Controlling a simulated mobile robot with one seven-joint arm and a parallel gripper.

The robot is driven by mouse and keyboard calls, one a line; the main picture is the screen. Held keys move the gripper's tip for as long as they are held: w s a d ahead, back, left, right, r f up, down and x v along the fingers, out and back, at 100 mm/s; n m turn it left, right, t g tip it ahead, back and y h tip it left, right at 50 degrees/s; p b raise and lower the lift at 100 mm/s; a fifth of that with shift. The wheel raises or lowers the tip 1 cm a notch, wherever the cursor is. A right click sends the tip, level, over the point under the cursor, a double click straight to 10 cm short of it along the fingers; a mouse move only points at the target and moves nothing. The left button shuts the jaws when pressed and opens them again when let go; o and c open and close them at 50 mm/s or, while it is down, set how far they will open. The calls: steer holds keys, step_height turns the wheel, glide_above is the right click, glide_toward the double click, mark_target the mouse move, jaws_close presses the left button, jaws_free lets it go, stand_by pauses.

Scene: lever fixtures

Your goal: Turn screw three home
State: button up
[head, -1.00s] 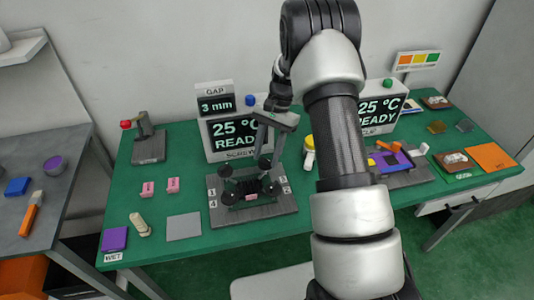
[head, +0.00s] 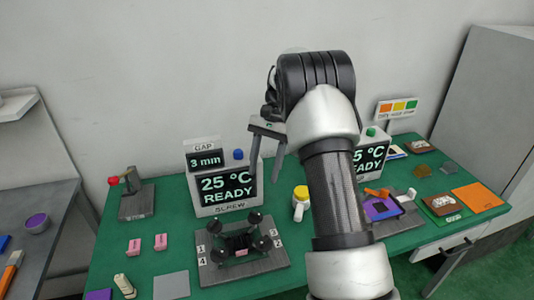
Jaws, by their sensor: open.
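The screw fixture (head: 226,276) is a grey plate on the green bench, with several round black knobs around a dark middle block and a pink piece at its front. The front right knob (head: 264,243) and back right knob (head: 255,218) stand clear of anything. Which knob is screw three I cannot tell for sure. My gripper (head: 264,178) is open and empty, raised above and behind the fixture, in front of the SCREW display (head: 227,190). It touches no knob.
The display reads 25 °C READY, with a 3 mm GAP box (head: 205,160) and blue button (head: 238,154) on top. A yellow-capped bottle (head: 300,203) stands right of the fixture. Pink blocks (head: 147,243) and a grey square (head: 171,285) lie left. A red-tipped lever fixture (head: 137,200) stands back left.

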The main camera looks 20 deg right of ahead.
steer(key=shift+v, duration=2.3)
steer(key=s+a+r+n+t+h+p, duration=0.1)
steer(key=s+a+r+n+t+p, duration=0.1)
steer(key=s+r, duration=0.55)
steer(key=s+a+r+n+t+h+p, duration=0.15)
steer(key=s+r, duration=0.35)
steer(key=r, duration=0.5)
steer(key=s+a+n+t+p, duration=0.2)
steer(key=s+n+t, duration=0.3)
steer(key=s, duration=1.3)
steer(key=shift+r+n+h, duration=0.2)
steer(key=shift+n+h, duration=0.15)
